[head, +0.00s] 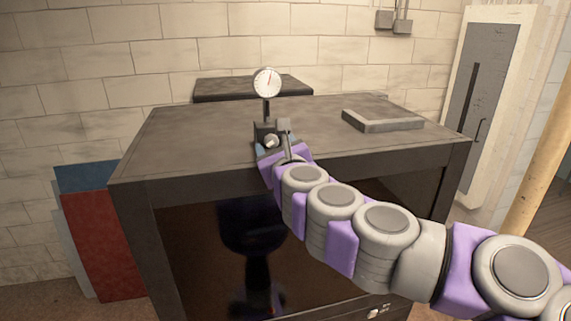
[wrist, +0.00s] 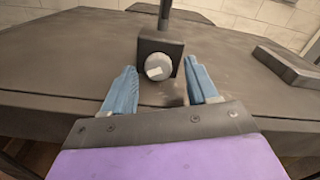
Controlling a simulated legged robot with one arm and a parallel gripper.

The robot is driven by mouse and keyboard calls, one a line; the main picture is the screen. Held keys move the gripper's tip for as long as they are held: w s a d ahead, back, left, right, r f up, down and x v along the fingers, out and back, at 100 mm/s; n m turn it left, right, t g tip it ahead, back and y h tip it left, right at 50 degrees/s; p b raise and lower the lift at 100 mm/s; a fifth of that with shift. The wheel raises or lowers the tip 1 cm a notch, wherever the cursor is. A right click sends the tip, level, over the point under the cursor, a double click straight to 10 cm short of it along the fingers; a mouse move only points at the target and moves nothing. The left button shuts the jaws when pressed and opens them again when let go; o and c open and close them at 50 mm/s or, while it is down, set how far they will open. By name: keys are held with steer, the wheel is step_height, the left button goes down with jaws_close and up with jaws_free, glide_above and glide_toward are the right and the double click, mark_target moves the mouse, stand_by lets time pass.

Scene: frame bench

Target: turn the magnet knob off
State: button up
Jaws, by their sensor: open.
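The magnet knob (wrist: 158,67) is a round grey knob with a pale mark, on the front of a dark block-shaped base (wrist: 174,46). It also shows in the head view (head: 271,141). A post rises from the base to a white dial gauge (head: 267,82) with a red needle. My gripper (wrist: 163,88) has two blue fingers, spread apart. In the wrist view the knob lies between and just beyond the fingertips, with nothing held. Whether a finger touches the base cannot be told. In the head view my gripper partly covers the base.
The base stands on a dark bench top (head: 190,130). A flat grey block (head: 382,121) lies on the right of the bench. A dark slab (head: 215,89) is at the back, near the brick wall. A red and blue box (head: 95,230) stands left of the bench.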

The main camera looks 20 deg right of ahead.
steer(key=s+b, duration=0.3)
steer(key=s, duration=1.3)
steer(key=shift+s, duration=0.4)
